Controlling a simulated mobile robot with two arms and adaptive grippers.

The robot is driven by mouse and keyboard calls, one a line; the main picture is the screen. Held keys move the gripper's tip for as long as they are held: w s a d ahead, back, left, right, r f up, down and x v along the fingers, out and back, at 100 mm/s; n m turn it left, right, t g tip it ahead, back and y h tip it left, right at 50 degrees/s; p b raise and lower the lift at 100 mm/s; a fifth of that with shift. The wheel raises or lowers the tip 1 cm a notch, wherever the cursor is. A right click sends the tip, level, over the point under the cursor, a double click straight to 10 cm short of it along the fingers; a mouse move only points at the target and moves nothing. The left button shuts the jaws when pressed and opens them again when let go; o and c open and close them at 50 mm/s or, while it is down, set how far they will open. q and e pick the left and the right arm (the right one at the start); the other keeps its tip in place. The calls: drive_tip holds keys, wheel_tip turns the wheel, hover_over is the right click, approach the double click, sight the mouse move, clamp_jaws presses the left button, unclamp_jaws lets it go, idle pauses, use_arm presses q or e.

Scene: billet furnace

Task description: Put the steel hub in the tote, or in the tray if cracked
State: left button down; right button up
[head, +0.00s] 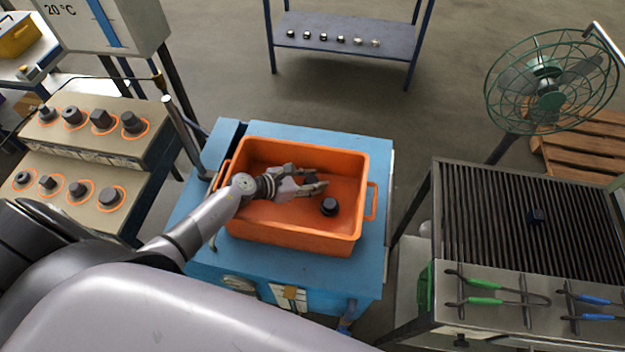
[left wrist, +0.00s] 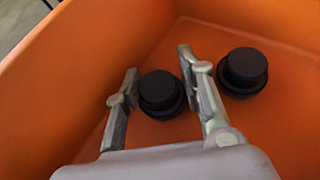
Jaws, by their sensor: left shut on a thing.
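The orange tote (head: 300,237) stands on a blue bench. My left gripper (head: 312,182) reaches down into it from the left. In the left wrist view, the gripper (left wrist: 155,75) is shut on a dark, stepped round steel hub (left wrist: 160,92) between its fingers, low inside the tote (left wrist: 110,45). A second dark hub-like part (left wrist: 243,68) sits just outside the right finger; it also shows on the tote floor in the head view (head: 329,206). No crack can be made out on the held hub at this size. My right gripper is out of view.
The blue bench (head: 375,240) carries the tote. Dark parts stand in orange rings on a stepped stand (head: 85,145) at left. A green fan (head: 548,85) stands behind.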

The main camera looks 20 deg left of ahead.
use_arm(q)
drive_tip(key=shift+f, duration=0.1)
drive_tip(key=c, duration=1.4)
unclamp_jaws()
drive_tip(key=o, duration=0.3)
drive_tip(key=shift+o, duration=0.2)
